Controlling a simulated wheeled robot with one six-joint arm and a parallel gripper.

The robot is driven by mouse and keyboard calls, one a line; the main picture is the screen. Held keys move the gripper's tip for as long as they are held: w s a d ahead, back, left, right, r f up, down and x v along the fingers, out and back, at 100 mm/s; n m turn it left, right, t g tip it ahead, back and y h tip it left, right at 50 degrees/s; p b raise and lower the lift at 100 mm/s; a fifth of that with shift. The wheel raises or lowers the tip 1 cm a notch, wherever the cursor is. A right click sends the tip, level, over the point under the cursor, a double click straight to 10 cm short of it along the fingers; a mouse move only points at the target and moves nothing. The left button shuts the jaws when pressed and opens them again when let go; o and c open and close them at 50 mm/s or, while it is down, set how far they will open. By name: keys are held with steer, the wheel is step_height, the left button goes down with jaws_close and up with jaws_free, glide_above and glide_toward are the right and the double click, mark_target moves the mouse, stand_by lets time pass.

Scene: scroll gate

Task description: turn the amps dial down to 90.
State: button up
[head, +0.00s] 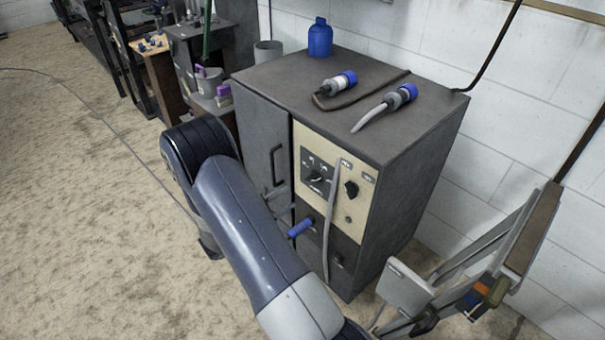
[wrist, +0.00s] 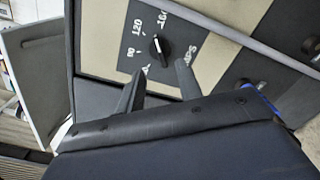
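The amps dial is a black round knob (wrist: 160,48) with a white mark, on a cream and dark panel. In the head view the dial (head: 316,179) sits on the front panel of a dark grey cabinet (head: 415,185). My gripper (wrist: 160,68) is open, its two dark fingers apart just below the dial in the wrist view. The knob shows beyond the gap between the fingertips, and no contact is visible.
A grey cable (head: 331,215) hangs down the panel, right of the dial. A second knob (head: 351,188) sits beyond it. A blue connector (head: 300,228) sticks out below. Two blue-ended plugs lie on top. A folded metal frame (head: 480,260) stands right; floor at left is open.

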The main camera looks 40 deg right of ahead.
mark_target(311, 181)
steer(key=d, duration=0.3)
steer(key=w+d, duration=0.1)
steer(key=d, duration=0.6)
steer(key=shift+w+d+f, duration=0.3)
steer(key=shift+w+d, duration=0.1)
steer(key=shift+c, duration=0.4)
jaws_close()
